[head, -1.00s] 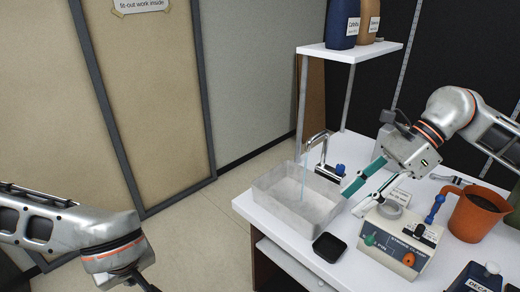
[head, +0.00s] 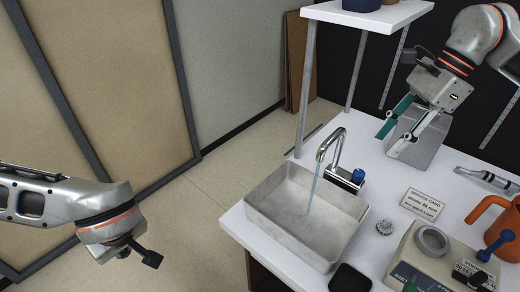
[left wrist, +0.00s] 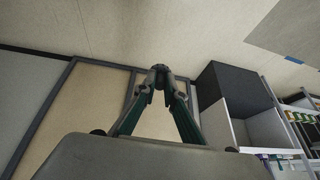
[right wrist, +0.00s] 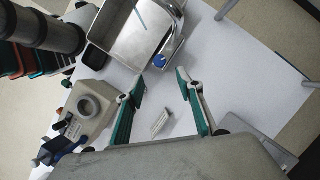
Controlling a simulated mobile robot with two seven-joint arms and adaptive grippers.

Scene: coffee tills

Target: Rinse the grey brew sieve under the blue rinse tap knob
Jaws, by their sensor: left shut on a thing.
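Water runs from the metal tap (head: 335,140) into the grey sink basin (head: 270,208). The blue rinse tap knob (head: 358,175) stands beside the spout; it also shows in the right wrist view (right wrist: 160,62). My left gripper (left wrist: 158,86) is shut on a small grey thing at its fingertips, seemingly the grey brew sieve (left wrist: 158,70), little of which shows. Its fingers are hidden in the head view, where its arm is left of the counter. My right gripper (head: 389,144) is open and empty, right of and beyond the knob; it also shows in the right wrist view (right wrist: 160,80).
A small round ribbed grey piece (head: 384,227) lies right of the basin. A shelf post (head: 306,90) rises behind the basin.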

